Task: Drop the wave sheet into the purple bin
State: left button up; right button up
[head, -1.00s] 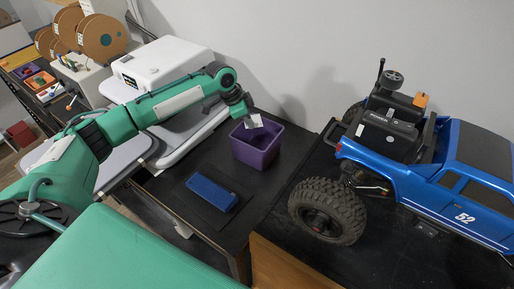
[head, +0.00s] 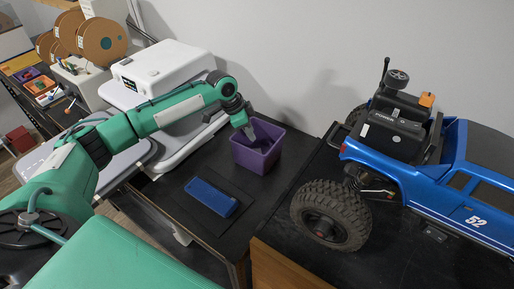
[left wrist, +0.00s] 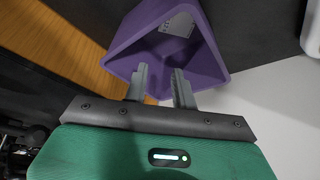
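The purple bin (head: 258,158) stands on the dark table, left of the blue truck. It also shows in the left wrist view (left wrist: 128,44). The wave sheet (left wrist: 178,24), a small pale piece with faint marks, lies inside the bin in the left wrist view, apart from the fingers. The bin wall and my gripper hide it in the head view. My left gripper (head: 249,132) is at the bin's mouth. Its two fingers (left wrist: 160,90) are spread with nothing between them. My right gripper is in neither view.
A blue case (head: 211,197) lies on a dark mat in front of the bin. A large blue truck (head: 440,180) with big tyres fills the right side. A white machine (head: 165,75) stands at the back left. Brown spools (head: 101,39) are behind it.

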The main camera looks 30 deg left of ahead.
pick_arm(q)
jog(key=b+v, duration=0.4)
jog(key=v, duration=1)
